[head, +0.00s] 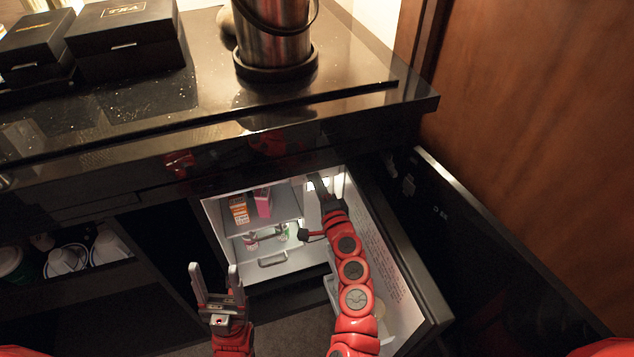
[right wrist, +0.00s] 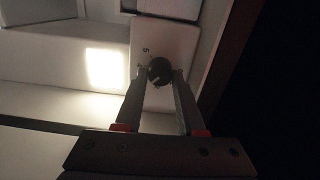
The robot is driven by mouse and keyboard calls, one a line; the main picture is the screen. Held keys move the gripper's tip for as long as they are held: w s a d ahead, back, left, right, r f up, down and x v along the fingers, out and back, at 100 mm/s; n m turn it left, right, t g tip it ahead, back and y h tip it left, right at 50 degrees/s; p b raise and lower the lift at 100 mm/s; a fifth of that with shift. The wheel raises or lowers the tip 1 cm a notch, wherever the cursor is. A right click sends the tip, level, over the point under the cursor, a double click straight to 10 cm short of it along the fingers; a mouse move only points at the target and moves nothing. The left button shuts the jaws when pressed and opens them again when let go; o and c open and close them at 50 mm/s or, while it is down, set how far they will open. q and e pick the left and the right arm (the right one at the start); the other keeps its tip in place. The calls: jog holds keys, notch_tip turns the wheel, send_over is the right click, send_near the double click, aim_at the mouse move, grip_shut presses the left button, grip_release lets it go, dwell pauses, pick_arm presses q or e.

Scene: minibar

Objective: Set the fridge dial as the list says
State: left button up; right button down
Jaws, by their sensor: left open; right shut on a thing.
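The fridge dial (right wrist: 159,71) is a small dark round knob on a pale plate inside the fridge, with a "5" marked beside it. My right gripper (right wrist: 160,76) is shut on the dial, one finger at each side. In the head view my right gripper (head: 318,186) reaches into the upper right of the open fridge (head: 212,222), and the dial is hidden there. My left gripper (head: 214,284) is open and empty in front of the fridge's left side.
The fridge door (head: 400,265) stands open at the right, beside my right arm. Small cartons (head: 239,209) stand on the fridge shelf. The black counter (head: 190,105) above carries a metal ice bucket (head: 272,45) and a tea box (head: 125,40). Cups (head: 65,261) sit at lower left.

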jog(key=shift+f+m, duration=0.1)
jog(key=shift+m, duration=0.2)
dwell(0.4)
jog(key=c, duration=0.5)
grip_release()
jog(key=shift+s, duration=0.1)
jog(key=v, duration=1.7)
jog(key=shift+s, duration=0.15)
